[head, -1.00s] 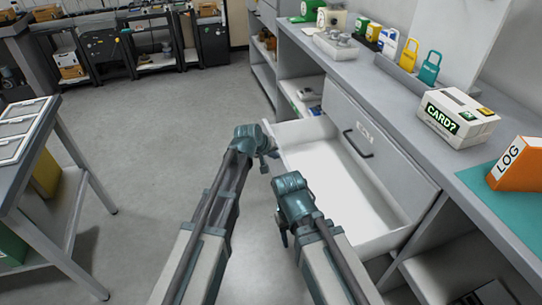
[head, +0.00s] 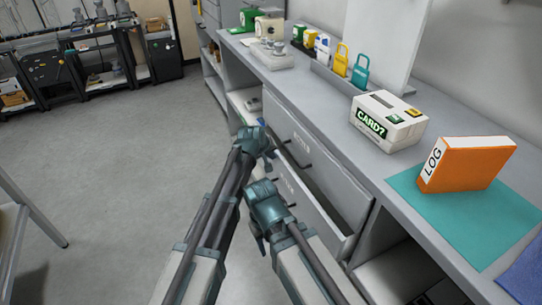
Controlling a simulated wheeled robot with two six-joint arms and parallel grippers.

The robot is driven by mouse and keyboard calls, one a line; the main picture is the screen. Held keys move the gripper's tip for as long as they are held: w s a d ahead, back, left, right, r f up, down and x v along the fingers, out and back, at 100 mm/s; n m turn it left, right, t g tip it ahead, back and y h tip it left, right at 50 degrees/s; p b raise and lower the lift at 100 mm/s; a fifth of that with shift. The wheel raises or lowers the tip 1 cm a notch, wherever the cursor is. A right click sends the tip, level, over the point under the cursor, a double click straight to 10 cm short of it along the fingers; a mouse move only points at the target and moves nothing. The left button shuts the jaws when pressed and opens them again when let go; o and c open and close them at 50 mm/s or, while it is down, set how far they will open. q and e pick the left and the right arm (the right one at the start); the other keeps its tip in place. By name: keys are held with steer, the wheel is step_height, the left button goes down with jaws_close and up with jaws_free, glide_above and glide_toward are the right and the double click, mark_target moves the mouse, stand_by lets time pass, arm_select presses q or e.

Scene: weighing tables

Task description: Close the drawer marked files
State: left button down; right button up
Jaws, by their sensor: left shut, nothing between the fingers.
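The lower drawer (head: 346,240) in the grey counter stands partly open, with a narrow strip of its inside showing. Its front carries dark lettering that I cannot read surely, and my arms cover part of it. A shut drawer front (head: 335,172) with a dark handle and a small label sits above it. My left gripper (head: 271,153) is shut and empty, at the far end of the open drawer's front; I cannot tell if it touches. My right gripper (head: 262,238) is nearer me, beside the drawer's front; its fingers are mostly hidden.
On the counter (head: 328,105) stand a white CARD? box (head: 388,120), an orange LOG binder (head: 468,163) on a teal mat (head: 425,205), and yellow and teal padlock-shaped items. An open shelf (head: 395,272) lies right of the drawer. The floor (head: 110,150) to the left is clear.

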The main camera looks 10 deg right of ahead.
steer(key=shift+w+d, duration=0.1)
steer(key=shift+d, duration=0.15)
stand_by(0.3)
